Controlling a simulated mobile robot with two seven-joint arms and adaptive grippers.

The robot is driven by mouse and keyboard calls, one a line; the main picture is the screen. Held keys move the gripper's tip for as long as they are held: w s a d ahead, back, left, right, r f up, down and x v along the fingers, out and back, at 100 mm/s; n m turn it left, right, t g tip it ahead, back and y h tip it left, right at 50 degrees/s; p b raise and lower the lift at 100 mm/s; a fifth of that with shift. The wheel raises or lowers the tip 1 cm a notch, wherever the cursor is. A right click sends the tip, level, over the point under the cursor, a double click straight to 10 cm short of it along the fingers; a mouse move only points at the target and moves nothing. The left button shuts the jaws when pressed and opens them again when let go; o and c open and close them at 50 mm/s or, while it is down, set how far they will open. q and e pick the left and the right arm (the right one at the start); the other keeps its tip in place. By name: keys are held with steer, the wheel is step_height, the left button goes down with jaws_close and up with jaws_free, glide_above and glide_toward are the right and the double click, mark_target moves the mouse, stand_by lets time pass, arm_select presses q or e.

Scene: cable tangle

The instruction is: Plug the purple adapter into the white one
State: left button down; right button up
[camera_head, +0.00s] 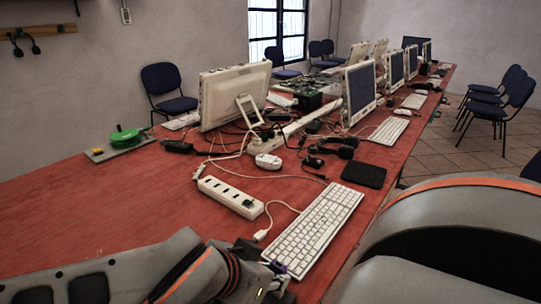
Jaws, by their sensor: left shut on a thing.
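My left gripper (274,281) is at the bottom centre, low over the front of the red table and beside the keyboard's near left corner. It is shut on the purple adapter (277,267), of which only a small piece shows; my gripper hides the rest. A white plug-like end (261,236) on a white cable lies on the table, a little beyond my left gripper and apart from it. It looks like the white adapter, but it is too small to be sure. My right gripper is out of view.
A white keyboard (315,230) lies right of the white plug. A white power strip (230,197) lies behind it, with tangled cables, a mouse (268,161) and a black pad (364,174) beyond. A monitor (233,96) stands farther back. The table's left part (90,205) is clear.

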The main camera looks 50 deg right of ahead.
arm_select(q)
steer(key=shift+f, duration=0.4)
steer(key=c, duration=1.7)
jaws_free()
steer(key=shift+r, duration=0.1)
steer(key=v, duration=1.2)
